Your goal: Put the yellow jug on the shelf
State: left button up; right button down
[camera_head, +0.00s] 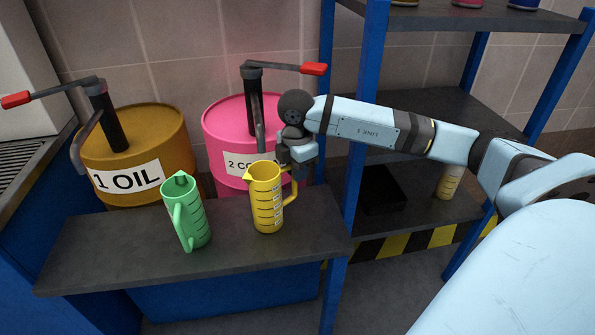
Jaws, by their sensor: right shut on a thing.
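The yellow jug (266,205), with black measuring marks, is upright at the right part of the dark bench, in front of the pink barrel. Its handle faces right. My right gripper (290,168) is at the jug's upper right side, by the rim and handle, shut on it; the fingertips are partly hidden. I cannot tell whether the jug's base touches the bench. The blue-framed shelf (430,207) stands to the right, with dark boards, partly behind my right arm. My left gripper is not in view.
A green jug (189,212) stands on the bench (110,250), left of the yellow one. Behind are a brown oil barrel (150,130) and a pink barrel (222,125) with pumps. The shelf holds a black tray (383,190) and a pale container (449,182).

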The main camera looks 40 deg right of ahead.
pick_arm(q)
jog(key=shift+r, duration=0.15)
pick_arm(e)
jog(key=c, duration=1.6)
grip_release()
jog(key=shift+f, duration=0.1)
jog(key=o, duration=0.5)
pick_arm(q)
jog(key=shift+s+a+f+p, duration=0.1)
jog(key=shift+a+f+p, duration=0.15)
jog(key=shift+p, duration=1)
pick_arm(e)
notch_tip(320, 180, up, 12)
jog(key=shift+a+r, duration=0.15)
jog(key=shift+r, duration=0.1)
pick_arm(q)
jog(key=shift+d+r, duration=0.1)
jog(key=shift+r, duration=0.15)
